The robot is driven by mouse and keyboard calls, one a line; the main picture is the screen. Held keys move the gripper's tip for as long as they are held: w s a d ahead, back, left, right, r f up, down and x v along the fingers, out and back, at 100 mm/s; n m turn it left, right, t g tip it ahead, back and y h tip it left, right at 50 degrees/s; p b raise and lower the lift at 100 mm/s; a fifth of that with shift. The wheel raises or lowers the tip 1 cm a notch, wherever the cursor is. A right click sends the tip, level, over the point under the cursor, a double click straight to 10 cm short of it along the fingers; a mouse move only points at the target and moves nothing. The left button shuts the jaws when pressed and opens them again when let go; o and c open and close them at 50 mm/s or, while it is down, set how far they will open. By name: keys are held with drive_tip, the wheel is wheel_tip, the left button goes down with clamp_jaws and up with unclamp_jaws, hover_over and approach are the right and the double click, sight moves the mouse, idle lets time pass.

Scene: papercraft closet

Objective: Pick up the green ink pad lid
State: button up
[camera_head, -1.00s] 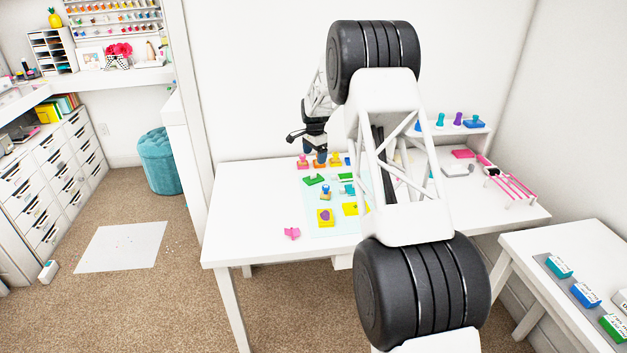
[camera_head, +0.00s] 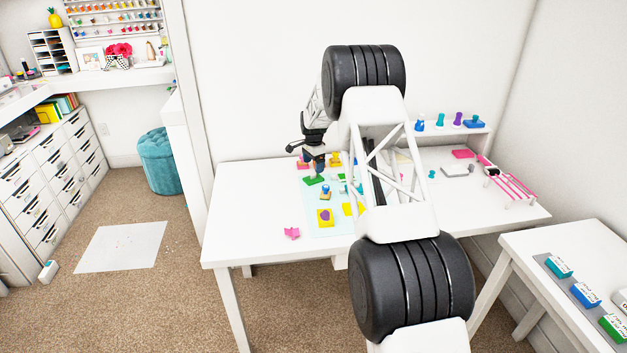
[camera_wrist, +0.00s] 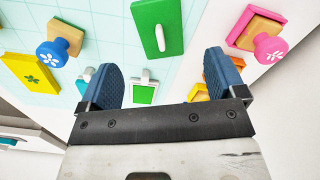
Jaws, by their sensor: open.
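A green rectangular lid (camera_wrist: 157,28) with a pale bar handle lies on the pale mat, at the top middle of the wrist view. The green piece (camera_head: 314,181) also shows in the head view, just below my gripper. My gripper (camera_head: 314,158) is above the left part of the white table. In the wrist view my gripper (camera_wrist: 162,78) is open, its two blue fingers apart and nothing between them. The lid lies beyond the fingertips, apart from them. A smaller green panel with a white frame (camera_wrist: 143,92) shows between the fingers.
A blue-topped stamp (camera_wrist: 57,48) and a yellow pad (camera_wrist: 28,70) lie left of the lid, a pink stamp (camera_wrist: 262,42) right of it. A pink piece (camera_head: 291,233) sits near the white table's (camera_head: 235,205) front. The table's left end is clear.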

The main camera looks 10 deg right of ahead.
sight(314, 175)
drive_tip(key=shift+f, duration=0.5)
drive_tip(key=shift+f, duration=2.6)
drive_tip(key=shift+c, duration=0.3)
drive_tip(key=c, duration=0.9)
